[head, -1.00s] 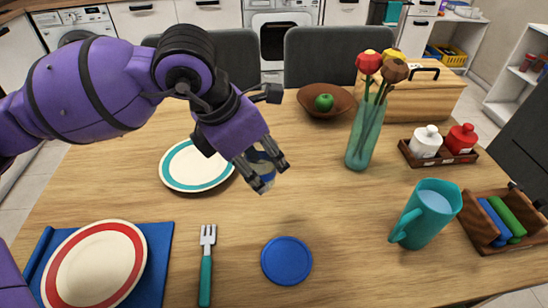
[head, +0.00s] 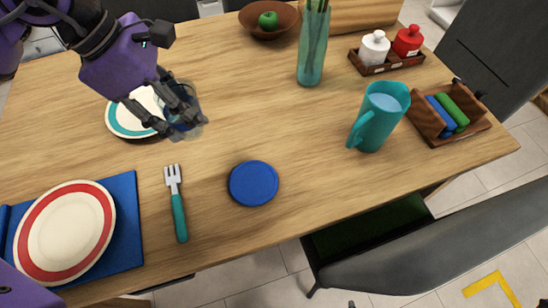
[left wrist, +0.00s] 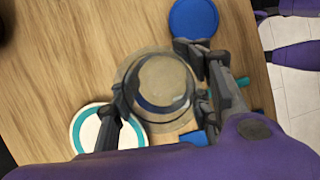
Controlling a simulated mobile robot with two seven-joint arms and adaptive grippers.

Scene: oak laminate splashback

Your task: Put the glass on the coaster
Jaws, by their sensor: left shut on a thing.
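The clear glass (head: 184,98) is in my left gripper (head: 185,128), beside the teal-rimmed plate. In the left wrist view the glass (left wrist: 162,82) sits between the two fingers of the left gripper (left wrist: 162,100), one on each side. The gripper is shut on it. The fingers hide part of the glass, and I cannot tell how far its base is from the table. The blue round coaster (head: 254,183) lies flat and empty on the table, right of and nearer than the glass. The coaster also shows in the left wrist view (left wrist: 194,18). My right gripper is out of view.
A fork (head: 176,203) lies left of the coaster, and a red-rimmed plate (head: 65,232) on a blue mat further left. The teal-rimmed plate (head: 120,118) is behind my gripper. Wood around the coaster is clear.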

